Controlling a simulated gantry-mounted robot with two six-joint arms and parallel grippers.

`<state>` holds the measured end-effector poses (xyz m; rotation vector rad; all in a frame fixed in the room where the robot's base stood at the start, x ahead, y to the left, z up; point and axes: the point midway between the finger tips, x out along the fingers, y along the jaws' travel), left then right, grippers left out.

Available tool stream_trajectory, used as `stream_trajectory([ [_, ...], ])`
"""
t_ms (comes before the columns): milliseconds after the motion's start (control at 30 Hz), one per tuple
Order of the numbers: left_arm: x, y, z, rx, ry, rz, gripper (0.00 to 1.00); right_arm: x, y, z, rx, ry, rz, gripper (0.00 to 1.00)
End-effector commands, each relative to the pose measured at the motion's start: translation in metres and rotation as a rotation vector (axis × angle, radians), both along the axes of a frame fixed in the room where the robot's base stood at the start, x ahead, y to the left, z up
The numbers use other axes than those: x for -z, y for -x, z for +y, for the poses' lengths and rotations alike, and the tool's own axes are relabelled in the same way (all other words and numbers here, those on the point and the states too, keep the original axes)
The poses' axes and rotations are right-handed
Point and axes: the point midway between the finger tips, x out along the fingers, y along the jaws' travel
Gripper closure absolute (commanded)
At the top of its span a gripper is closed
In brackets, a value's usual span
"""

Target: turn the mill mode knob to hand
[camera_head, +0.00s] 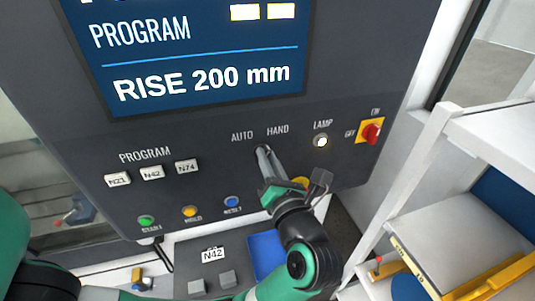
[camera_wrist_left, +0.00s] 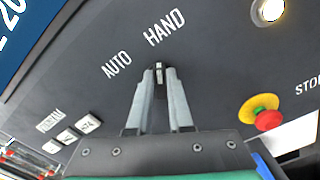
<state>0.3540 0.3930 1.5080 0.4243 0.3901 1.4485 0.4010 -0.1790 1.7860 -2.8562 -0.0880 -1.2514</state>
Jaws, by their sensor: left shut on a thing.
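The mill mode knob (camera_wrist_left: 159,70) is a small dark knob with a pale mark, below the AUTO (camera_wrist_left: 117,65) and HAND (camera_wrist_left: 164,28) labels. In the left wrist view the mark points up the picture, roughly toward HAND; its exact setting is hard to tell. My left gripper (camera_wrist_left: 159,78) is shut on the knob, with a grey finger at each side. In the head view my left gripper (camera_head: 263,156) reaches up to the panel below AUTO and HAND, and its fingers mostly hide the knob. My right gripper is not in view.
The lit lamp (camera_head: 321,141) and red-yellow switch (camera_head: 370,131) are to the right. Program keys (camera_head: 152,172) and the green, yellow and blue buttons (camera_head: 190,211) are to the left. A red-yellow stop button (camera_wrist_left: 264,114) sits close to my gripper. White shelving (camera_head: 430,180) stands at right.

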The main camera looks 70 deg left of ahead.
Motion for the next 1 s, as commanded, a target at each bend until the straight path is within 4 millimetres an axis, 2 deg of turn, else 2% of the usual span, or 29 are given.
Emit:
stream_trajectory([
  [467,-0.0005,-0.0001,-0.0003,0.000,-0.003,0.015,1.00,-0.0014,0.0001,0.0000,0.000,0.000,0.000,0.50],
  [500,-0.0005,-0.0001,-0.0003,0.000,-0.003,0.015,0.74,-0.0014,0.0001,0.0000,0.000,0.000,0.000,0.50],
  [633,-0.0003,-0.0001,-0.0002,0.001,-0.003,0.014,0.51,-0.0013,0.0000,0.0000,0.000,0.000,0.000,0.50],
  [900,0.0000,-0.0001,-0.0005,0.001,-0.002,0.013,0.51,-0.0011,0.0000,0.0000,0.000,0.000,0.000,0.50],
  [1000,0.0009,-0.0003,-0.0064,0.003,-0.002,0.012,0.51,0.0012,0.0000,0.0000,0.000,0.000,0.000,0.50],
])
